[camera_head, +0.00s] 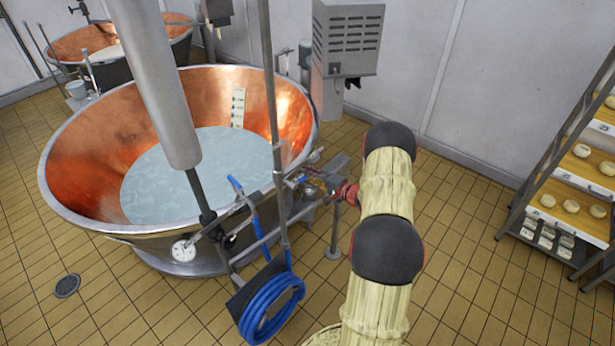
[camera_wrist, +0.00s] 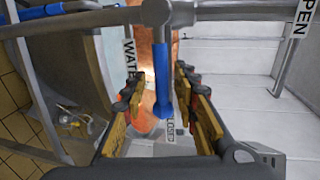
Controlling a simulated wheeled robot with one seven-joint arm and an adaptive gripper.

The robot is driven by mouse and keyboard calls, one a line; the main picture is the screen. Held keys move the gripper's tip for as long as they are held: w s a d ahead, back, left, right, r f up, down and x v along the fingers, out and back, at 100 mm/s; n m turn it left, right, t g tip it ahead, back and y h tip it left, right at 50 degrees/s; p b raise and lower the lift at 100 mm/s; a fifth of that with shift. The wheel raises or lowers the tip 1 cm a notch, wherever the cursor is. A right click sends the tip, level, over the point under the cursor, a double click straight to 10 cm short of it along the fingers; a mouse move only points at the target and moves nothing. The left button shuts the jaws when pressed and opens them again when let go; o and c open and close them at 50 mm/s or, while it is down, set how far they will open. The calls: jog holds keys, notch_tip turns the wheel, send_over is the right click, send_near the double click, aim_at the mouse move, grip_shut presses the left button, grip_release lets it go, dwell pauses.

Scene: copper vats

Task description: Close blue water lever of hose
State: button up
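In the wrist view a blue lever (camera_wrist: 162,75) hangs down from a grey pipe (camera_wrist: 230,14). A label reading "WATER" is beside it, and one reading "CLOSED" (camera_wrist: 171,130) is near its lower end. My gripper (camera_wrist: 158,84) is open, with one yellow-padded finger on each side of the lever. Gaps show between the lever and both fingers; I cannot tell how deep it sits between them. In the head view my gripper (camera_head: 312,184) is small beside the vat's right rim, and the lever is hard to make out. The coiled blue hose (camera_head: 270,308) hangs below.
A large copper vat (camera_head: 90,140) with pale liquid stands to the left of my arm. Upright pipes and a post (camera_head: 334,228) stand close to my gripper. A rack (camera_head: 550,165) with round cheeses is at the right. Tiled floor between is clear.

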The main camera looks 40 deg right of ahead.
jog(key=a+v, duration=0.1)
jog(key=v, duration=1)
jog(key=shift+s+d, duration=0.3)
jog(key=shift+d, duration=0.25)
